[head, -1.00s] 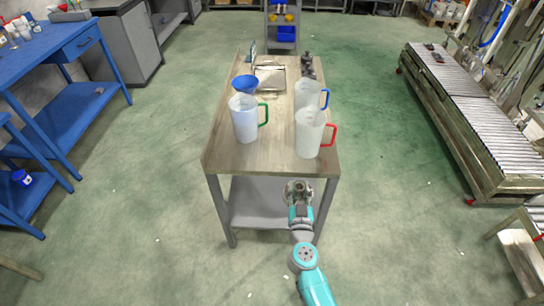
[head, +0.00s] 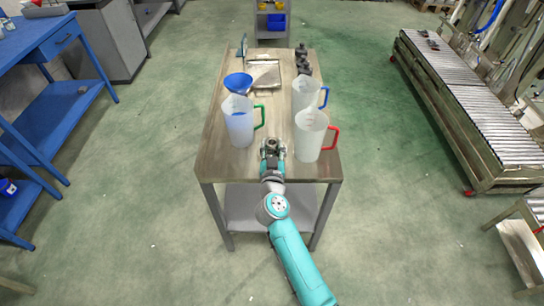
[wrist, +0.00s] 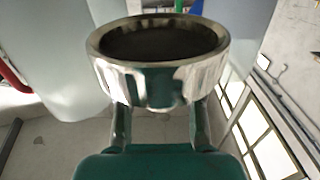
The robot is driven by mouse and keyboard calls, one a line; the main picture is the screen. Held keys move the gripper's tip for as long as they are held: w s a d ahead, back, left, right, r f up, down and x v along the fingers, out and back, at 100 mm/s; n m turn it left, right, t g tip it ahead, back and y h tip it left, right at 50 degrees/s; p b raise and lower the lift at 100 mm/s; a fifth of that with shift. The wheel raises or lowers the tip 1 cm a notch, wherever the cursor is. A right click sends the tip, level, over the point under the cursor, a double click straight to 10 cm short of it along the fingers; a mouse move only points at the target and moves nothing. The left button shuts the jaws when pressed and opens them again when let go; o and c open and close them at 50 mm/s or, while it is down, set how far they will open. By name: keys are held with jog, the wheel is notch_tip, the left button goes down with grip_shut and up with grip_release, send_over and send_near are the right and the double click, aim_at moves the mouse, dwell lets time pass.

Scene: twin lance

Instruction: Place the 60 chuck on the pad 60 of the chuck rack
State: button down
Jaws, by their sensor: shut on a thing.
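In the head view the chuck (head: 272,143) is small, and my gripper (head: 271,149) is at the front part of the wooden table, between two jugs. Its height above the top is hard to judge. Dark upright objects (head: 302,62) stand at the table's back right. I cannot tell whether they belong to the chuck rack, and pad 60 cannot be made out.
Jugs with green (head: 238,122), red (head: 310,137) and blue (head: 307,96) handles flank my gripper's forward path. A blue funnel (head: 238,83) and a metal tray (head: 266,72) lie farther back. A narrow bare strip of tabletop (head: 277,112) runs between the jugs.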

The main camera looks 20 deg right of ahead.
jog(key=shift+f, duration=2.35)
jog(key=shift+f, duration=0.1)
jog(key=c, duration=0.7)
grip_release()
jog(key=shift+f, duration=0.1)
jog(key=shift+s+a, duration=0.1)
jog(key=shift+s, duration=0.2)
jog(key=v, duration=1.1)
jog(key=shift+s, duration=0.2)
